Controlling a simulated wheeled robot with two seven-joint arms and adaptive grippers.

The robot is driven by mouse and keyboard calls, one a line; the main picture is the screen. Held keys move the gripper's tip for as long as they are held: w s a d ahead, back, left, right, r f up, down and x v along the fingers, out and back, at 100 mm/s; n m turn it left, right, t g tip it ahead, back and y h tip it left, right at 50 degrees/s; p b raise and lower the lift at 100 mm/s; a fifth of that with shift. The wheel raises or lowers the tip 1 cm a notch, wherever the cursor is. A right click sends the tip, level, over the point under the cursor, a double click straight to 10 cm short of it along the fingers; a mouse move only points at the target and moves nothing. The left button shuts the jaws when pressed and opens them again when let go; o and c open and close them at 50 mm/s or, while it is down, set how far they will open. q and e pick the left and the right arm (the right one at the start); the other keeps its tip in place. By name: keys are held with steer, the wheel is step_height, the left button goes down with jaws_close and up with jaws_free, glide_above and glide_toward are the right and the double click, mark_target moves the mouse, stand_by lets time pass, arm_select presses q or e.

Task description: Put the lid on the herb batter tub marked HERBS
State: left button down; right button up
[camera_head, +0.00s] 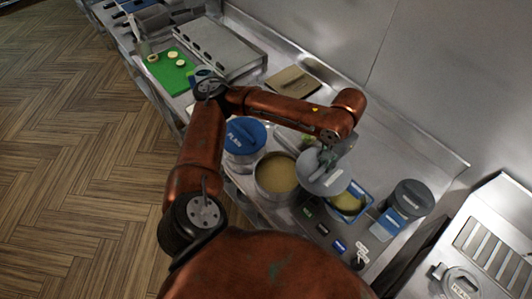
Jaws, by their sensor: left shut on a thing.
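My left gripper (328,156) is shut on a round grey lid (318,179). It holds the lid above the counter, between an open tub and a blue container. The open round tub (260,184) has yellowish batter in it and no lid on top. No HERBS marking can be read on it from here. A tub with a blue lid (245,136) stands to its left, with lettering too small to read surely. Part of the counter behind the lid is hidden by it and by my arm. My right gripper is not in view.
A blue container (366,208) with yellow contents and a dark-lidded tub (411,197) stand to the right. Several small tags (323,229) lie along the front edge. A green board (171,74) with round slices and a brown board (293,84) lie farther back.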

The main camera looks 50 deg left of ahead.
mark_target(309, 163)
arm_select(q)
steer(key=a+m+p, duration=0.1)
steer(key=p, duration=0.1)
steer(key=s+a+m+p, duration=0.1)
steer(key=a+m+p, duration=0.1)
steer(key=p, duration=0.1)
steer(key=s+a+m+p, duration=0.1)
steer(key=a+p, duration=0.1)
steer(key=shift+s+r, duration=0.15)
steer(key=shift+r, duration=0.2)
steer(key=s+a+m+p, duration=0.5)
steer(key=a+m+p, duration=0.2)
steer(key=m+p, duration=0.15)
step_height(309, 163, down, 7)
steer(key=b, duration=0.5)
steer(key=shift+s+a, duration=0.2)
steer(key=shift+s, duration=0.05)
steer(key=shift+p, duration=0.4)
steer(key=shift+f+p, duration=0.35)
steer(key=shift+p, duration=0.05)
steer(key=c, duration=1.9)
jaws_free()
